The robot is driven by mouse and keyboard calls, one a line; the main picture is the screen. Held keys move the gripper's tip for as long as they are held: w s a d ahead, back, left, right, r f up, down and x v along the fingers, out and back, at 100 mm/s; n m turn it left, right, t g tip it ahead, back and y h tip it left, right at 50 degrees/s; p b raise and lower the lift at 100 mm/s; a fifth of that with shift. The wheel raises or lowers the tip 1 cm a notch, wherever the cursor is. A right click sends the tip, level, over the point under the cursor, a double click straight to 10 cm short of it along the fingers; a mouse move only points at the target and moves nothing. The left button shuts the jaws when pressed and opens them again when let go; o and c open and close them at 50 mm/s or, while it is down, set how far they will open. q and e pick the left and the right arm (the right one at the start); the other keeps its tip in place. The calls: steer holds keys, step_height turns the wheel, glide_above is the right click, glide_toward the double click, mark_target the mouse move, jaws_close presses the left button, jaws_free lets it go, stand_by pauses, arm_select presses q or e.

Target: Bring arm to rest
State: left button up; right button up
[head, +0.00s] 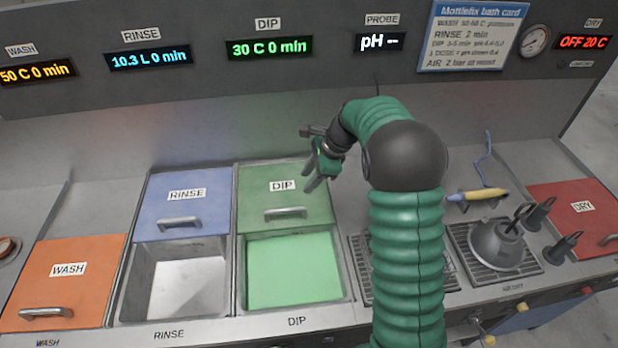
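My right arm, in a ribbed green sleeve with a dark round elbow, rises from the bottom and bends left in the head view. My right gripper (312,174) hangs at its end, above the right side of the green DIP lid (284,197). Its two green fingers point down and left and look apart, with nothing seen between them. My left gripper is not in view. The DIP lid is slid back, and its front opening shows green liquid (292,271).
The blue RINSE lid (187,205) is slid back over an open steel basin (176,285). The orange WASH lid (67,283) and red DRY lid (580,216) cover their stations. A grey hood (496,248) stands on a right grate, near a yellow-handled probe (478,195). The display panel stands behind.

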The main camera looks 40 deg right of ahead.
steer(key=s+a+f+n+h, duration=0.1)
steer(key=s+a+f+n, duration=0.2)
steer(key=s+a+n, duration=0.5)
steer(key=s+a+f+n+g+h, duration=0.1)
steer(key=s+a+f+n, duration=0.1)
steer(key=s+a+n, duration=0.7)
steer(key=a+n, duration=0.4)
steer(key=n, duration=0.2)
steer(key=shift+s+a+f+n+g+h, duration=0.2)
steer(key=shift+f+n+g+h, duration=0.1)
steer(key=shift+f+n+h, duration=0.1)
steer(key=shift+d, duration=0.3)
steer(key=shift+s, duration=0.15)
